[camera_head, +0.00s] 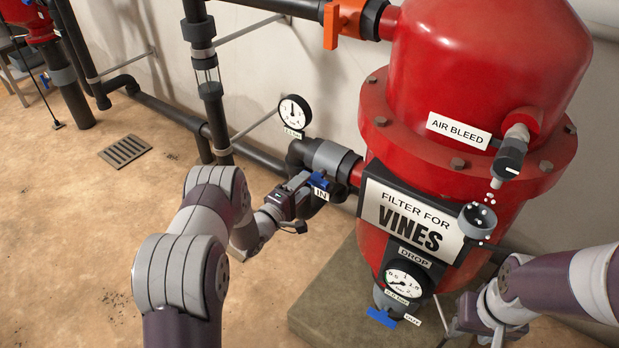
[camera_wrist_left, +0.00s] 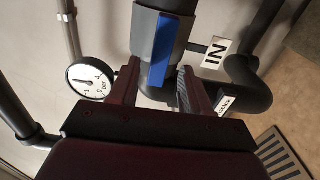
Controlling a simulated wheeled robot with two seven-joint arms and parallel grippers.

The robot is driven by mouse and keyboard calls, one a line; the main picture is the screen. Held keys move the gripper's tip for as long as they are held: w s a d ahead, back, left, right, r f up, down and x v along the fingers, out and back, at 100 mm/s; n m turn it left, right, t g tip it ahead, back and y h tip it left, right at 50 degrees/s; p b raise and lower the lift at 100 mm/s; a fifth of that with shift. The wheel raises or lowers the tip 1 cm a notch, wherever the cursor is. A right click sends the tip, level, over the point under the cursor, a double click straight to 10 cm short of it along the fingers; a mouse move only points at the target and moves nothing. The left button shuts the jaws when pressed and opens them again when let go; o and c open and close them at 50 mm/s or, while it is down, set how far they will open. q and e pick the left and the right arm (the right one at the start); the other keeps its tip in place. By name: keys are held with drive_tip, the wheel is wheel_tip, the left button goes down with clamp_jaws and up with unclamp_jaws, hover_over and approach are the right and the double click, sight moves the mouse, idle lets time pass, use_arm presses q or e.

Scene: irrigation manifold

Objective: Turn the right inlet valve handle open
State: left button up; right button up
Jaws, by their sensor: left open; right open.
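The inlet valve has a blue handle (camera_head: 319,181) beside a white IN tag (camera_head: 320,194), on the dark pipe left of the red filter tank (camera_head: 470,60). My left gripper (camera_head: 303,182) is open at this handle. In the left wrist view the blue handle (camera_wrist_left: 161,50) lies lengthwise on the grey valve body. Its near end is between the two open fingertips (camera_wrist_left: 159,72), with gaps visible at both sides. Contact cannot be told. My right gripper (camera_head: 474,328) is open low at the right, near the tank's base and partly cut off by the frame edge.
A pressure gauge (camera_head: 294,112) stands left of the tank. An orange valve handle (camera_head: 332,24) is above. A drop gauge (camera_head: 404,284) and another blue handle (camera_head: 382,317) are at the tank's bottom. A grey cup (camera_head: 477,218) sits under the air bleed. Open floor lies left.

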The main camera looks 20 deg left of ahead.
use_arm(q)
drive_tip(key=p+v, duration=0.1)
drive_tip(key=v, duration=0.7)
drive_tip(key=shift+s, duration=0.35)
drive_tip(key=shift+a, duration=0.15)
